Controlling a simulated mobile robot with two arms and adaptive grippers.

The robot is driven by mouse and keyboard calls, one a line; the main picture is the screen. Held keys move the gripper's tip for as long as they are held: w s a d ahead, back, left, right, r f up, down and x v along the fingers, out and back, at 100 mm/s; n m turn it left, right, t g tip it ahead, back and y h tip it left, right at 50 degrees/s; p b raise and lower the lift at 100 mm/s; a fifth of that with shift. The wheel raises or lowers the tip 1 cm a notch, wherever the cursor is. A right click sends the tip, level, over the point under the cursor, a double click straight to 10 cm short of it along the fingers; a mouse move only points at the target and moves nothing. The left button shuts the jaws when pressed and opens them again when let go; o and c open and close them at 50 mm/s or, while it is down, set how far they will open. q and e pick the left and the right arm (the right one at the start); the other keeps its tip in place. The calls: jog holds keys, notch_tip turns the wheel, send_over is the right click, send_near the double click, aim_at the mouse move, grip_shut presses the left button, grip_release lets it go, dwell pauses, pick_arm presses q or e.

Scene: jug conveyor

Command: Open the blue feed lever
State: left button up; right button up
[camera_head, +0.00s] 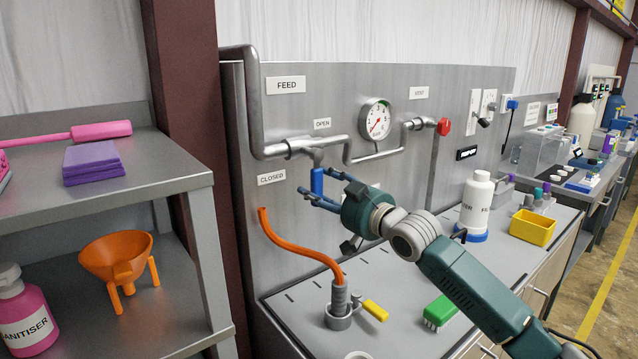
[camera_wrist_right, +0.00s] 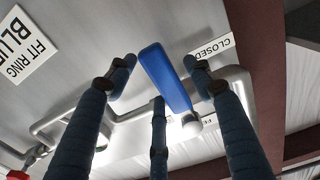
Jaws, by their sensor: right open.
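The blue feed lever (camera_head: 317,182) hangs down from the valve on the feed pipe, beside the CLOSED label (camera_head: 271,178) and below the OPEN label (camera_head: 322,123). My right gripper (camera_head: 320,187) is open at the lever, its fingers reaching in from the right. In the right wrist view, the blue lever (camera_wrist_right: 165,78) stands between the spread fingers of the right gripper (camera_wrist_right: 160,65), with visible gaps at its sides. Whether the middle finger touches it I cannot tell. My left gripper is not in view.
An orange hose (camera_head: 290,250) rises from the bench just below and left of the gripper. A pressure gauge (camera_head: 375,119) and red valve knob (camera_head: 443,126) sit right of the lever. A white bottle (camera_head: 475,205), yellow bin (camera_head: 532,228) and green brush (camera_head: 439,311) stand on the bench.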

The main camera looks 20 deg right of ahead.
jog(key=shift+w+a+r, duration=0.1)
jog(key=shift+w+a, duration=0.05)
jog(key=shift+w, duration=0.1)
jog(key=shift+c, duration=0.8)
grip_shut()
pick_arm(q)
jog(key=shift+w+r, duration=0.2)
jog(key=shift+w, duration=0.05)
